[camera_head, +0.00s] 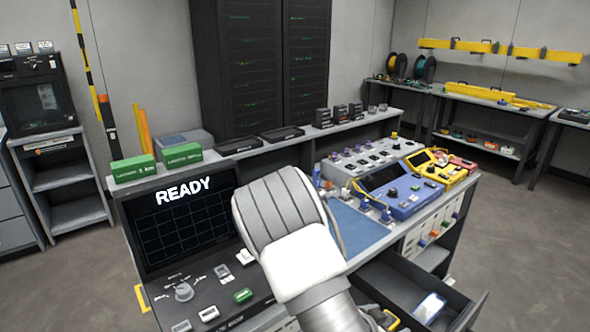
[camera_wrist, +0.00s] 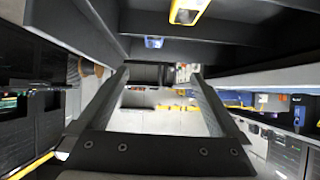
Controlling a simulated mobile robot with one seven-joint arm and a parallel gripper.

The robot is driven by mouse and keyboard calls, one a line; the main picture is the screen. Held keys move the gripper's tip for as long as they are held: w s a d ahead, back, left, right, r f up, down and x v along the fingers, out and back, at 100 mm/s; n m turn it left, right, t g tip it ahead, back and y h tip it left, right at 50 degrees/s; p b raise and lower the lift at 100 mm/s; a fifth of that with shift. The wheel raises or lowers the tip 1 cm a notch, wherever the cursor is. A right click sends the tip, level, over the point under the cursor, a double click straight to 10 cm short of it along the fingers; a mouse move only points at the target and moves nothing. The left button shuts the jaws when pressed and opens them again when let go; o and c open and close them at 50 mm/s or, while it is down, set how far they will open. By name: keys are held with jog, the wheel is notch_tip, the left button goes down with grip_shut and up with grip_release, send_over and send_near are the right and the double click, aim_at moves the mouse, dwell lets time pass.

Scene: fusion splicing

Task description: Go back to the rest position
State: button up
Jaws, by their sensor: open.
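My gripper (camera_wrist: 158,76) is open in the wrist view, its two fingers apart with nothing between them. In the head view my white and grey arm rises from the bottom centre across the workbench, and the gripper itself is hidden there. An open drawer (camera_head: 465,318) at the lower right holds a white and blue item (camera_head: 430,307) and a yellow item (camera_head: 388,320), partly hidden by my arm. In the wrist view a yellow item (camera_wrist: 186,10) and a small blue item (camera_wrist: 154,42) show above the fingers, close to dark panels.
The bench has a screen (camera_head: 185,222) reading READY, a blue mat (camera_head: 362,236), a blue device (camera_head: 400,192) and a yellow device (camera_head: 437,168). Green boxes (camera_head: 133,169) stand on its back ledge. A black rack (camera_head: 262,65) stands behind. Floor is clear at right.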

jog(key=s+a+r+n+y+b, duration=0.3)
jog(key=a+r+n+y+b, duration=0.2)
jog(key=a+r+y, duration=0.65)
jog(key=s+d+r+n+g+h+b, duration=0.1)
jog(key=s+d+r+n+b, duration=0.2)
jog(key=s, duration=0.6)
jog(key=s+r+n+g+h+b, duration=0.1)
jog(key=s+r+n+h+b, duration=0.1)
jog(key=s+r, duration=0.45)
notch_tip(320, 180, up, 15)
jog(key=s+p, duration=0.1)
jog(key=p, duration=1.5)
jog(key=shift+s+d+f+p, duration=0.15)
jog(key=shift+s+d+p, duration=0.15)
jog(key=shift+s, duration=0.1)
